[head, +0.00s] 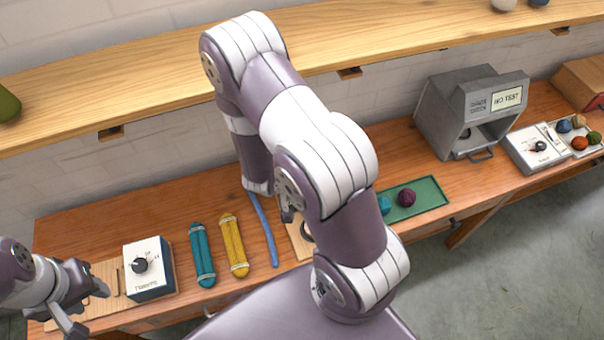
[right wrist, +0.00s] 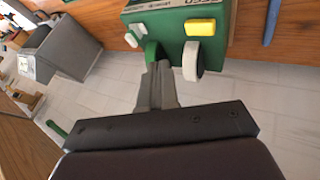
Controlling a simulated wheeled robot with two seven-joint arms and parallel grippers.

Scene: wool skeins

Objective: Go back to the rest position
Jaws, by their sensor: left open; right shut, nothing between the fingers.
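My left gripper (head: 88,304) is open and empty at the lower left of the head view, by the table's front left corner. My right arm crosses the middle of the head view, bent over the table. Its own links hide most of its gripper there. In the right wrist view my right gripper (right wrist: 158,72) is shut with nothing between its fingers. Its fingertips are close to a green box (right wrist: 221,30) with a yellow button and a white wheel; I cannot tell whether they touch it.
On the wooden table (head: 70,232) lie a teal skein (head: 202,255), a yellow skein (head: 234,246) and a blue strip (head: 262,228). A dial box (head: 148,268) stands left. A green tray (head: 430,204) holds balls. A grey test box (head: 470,110) stands right. A shelf (head: 400,42) runs above.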

